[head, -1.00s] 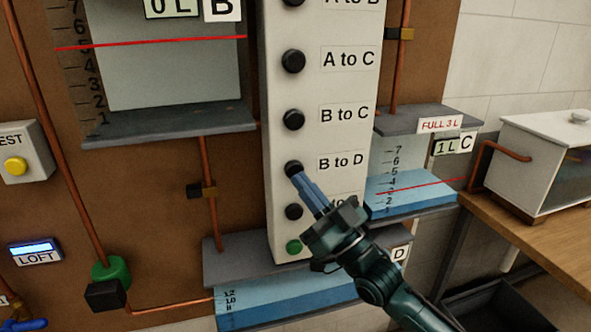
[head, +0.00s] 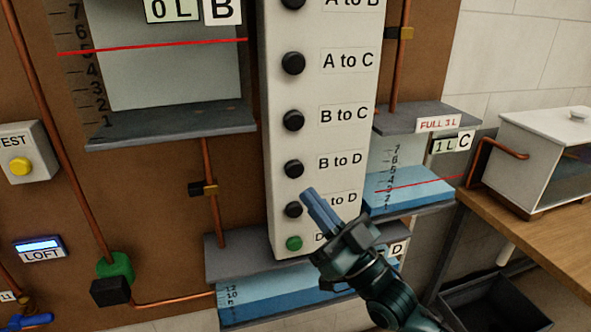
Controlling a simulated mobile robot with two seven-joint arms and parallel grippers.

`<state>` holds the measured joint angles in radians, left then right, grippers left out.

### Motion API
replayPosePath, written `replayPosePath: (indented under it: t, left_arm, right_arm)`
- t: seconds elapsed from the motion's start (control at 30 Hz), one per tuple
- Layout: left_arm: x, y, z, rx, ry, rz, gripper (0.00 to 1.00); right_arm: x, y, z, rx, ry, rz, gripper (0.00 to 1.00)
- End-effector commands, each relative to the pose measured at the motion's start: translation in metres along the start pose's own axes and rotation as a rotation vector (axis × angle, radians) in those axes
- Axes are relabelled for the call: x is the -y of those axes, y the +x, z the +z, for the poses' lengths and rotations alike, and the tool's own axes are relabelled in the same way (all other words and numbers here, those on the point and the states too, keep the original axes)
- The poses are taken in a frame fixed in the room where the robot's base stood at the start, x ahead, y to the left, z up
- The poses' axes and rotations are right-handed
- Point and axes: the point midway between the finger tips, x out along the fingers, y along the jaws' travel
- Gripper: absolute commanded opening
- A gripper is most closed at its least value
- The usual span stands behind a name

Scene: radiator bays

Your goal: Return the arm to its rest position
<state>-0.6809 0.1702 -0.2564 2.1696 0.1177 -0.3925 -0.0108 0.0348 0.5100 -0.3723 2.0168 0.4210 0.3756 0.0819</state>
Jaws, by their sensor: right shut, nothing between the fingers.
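My right gripper (head: 312,197) is shut and empty. Its blue fingers are in front of the lower part of the white button panel (head: 285,140), covering the start of the "to D" label. The black button beside "B to D" (head: 293,169) is now fully in view, up and left of the fingertips, with a gap in the picture between them. The black button below it (head: 293,209) is just left of the fingers. A green button (head: 294,243) sits at the panel's foot. My left gripper is not in view.
Tank B (head: 175,75) reads 0 L. Tank C (head: 410,188) reads 1 L and holds blue water. Tank D (head: 270,297), partly hidden by my arm, holds blue water. A wooden bench (head: 540,235) with a white-lidded tank (head: 550,130) stands at right. A yellow button box (head: 20,165) is at left.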

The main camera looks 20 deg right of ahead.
Motion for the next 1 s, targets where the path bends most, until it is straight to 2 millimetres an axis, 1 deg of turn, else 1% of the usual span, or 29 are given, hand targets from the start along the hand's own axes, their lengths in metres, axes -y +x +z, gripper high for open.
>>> replayPosePath:
  t: [0.37,0.47,0.53,0.57,0.6,0.67,0.7,0.77,0.8,0.87,0.9,1.0]
  left_arm:
    - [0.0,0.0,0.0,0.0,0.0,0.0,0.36]
    - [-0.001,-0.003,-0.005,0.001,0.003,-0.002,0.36]
    - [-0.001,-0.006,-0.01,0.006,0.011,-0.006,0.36]
    - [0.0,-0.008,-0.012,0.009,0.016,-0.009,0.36]
    - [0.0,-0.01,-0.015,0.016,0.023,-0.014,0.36]
    - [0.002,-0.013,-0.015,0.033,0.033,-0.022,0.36]
    - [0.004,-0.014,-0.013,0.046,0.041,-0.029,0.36]
    - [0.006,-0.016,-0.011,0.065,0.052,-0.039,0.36]
    - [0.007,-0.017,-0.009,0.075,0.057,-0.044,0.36]
    - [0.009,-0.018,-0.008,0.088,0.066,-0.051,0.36]
    - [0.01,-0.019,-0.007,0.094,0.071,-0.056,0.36]
    - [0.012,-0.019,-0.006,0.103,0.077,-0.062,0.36]
  right_arm:
    - [0.0,0.0,0.001,0.005,0.001,0.002,0.0]
    - [0.004,-0.009,0.013,0.068,0.005,0.023,0.0]
    - [0.01,-0.024,0.034,0.174,0.011,0.059,0.0]
    - [0.013,-0.034,0.045,0.235,0.014,0.078,0.0]
    - [0.019,-0.051,0.061,0.33,0.017,0.106,0.0]
    - [0.03,-0.083,0.086,0.487,0.021,0.15,0.0]
    - [0.038,-0.106,0.099,0.59,0.025,0.177,0.0]
    - [0.049,-0.141,0.116,0.737,0.029,0.213,0.0]
    - [0.057,-0.164,0.124,0.828,0.032,0.233,0.0]
    - [0.068,-0.196,0.132,0.948,0.038,0.258,0.0]
    - [0.075,-0.214,0.135,1.017,0.041,0.272,0.0]
    - [0.087,-0.248,0.139,1.139,0.047,0.293,0.0]
